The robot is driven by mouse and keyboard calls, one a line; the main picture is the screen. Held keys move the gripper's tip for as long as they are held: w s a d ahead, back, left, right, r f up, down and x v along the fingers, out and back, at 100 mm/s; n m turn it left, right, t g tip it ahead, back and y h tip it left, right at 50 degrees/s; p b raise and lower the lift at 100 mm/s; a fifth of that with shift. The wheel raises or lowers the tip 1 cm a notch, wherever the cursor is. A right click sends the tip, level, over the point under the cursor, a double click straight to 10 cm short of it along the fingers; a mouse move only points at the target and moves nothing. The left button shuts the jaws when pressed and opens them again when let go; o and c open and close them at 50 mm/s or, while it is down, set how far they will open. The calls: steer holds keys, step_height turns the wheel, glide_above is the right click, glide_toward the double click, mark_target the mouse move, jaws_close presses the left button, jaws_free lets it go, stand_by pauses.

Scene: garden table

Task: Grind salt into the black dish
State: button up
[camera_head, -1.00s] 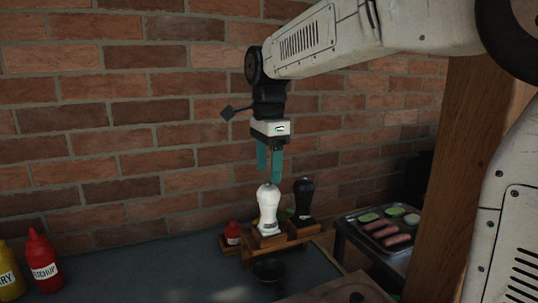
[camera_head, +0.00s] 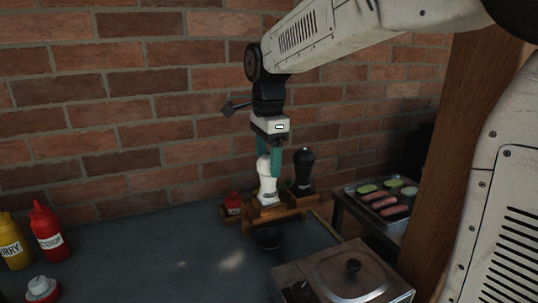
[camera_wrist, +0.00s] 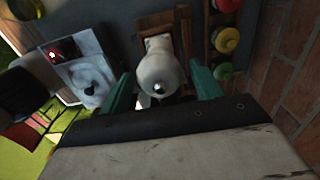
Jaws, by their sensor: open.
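A white grinder (camera_head: 267,183) stands upright on a wooden stand (camera_head: 268,212), and a black grinder (camera_head: 304,168) stands on the stand to its right. My gripper (camera_head: 269,168) points down with its green fingers at the white grinder's upper part. In the wrist view the white grinder (camera_wrist: 160,74) sits between the open fingers, with a visible gap on each side. The small black dish (camera_head: 268,239) is on the dark tabletop just in front of the stand. I cannot make out the dish in the wrist view.
A red ketchup bottle (camera_head: 46,232) and a yellow curry bottle (camera_head: 13,243) stand at the left. A small red bottle (camera_head: 233,204) is left of the stand. A lidded metal box (camera_head: 345,274) is front right, and a food tray (camera_head: 383,199) lies beyond. The middle-left tabletop is clear.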

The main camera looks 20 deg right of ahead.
steer(key=c, duration=0.9)
steer(key=n, duration=0.7)
steer(key=shift+c, duration=0.2)
steer(key=m, duration=0.6)
steer(key=shift+m, duration=0.3)
steer(key=m, duration=0.7)
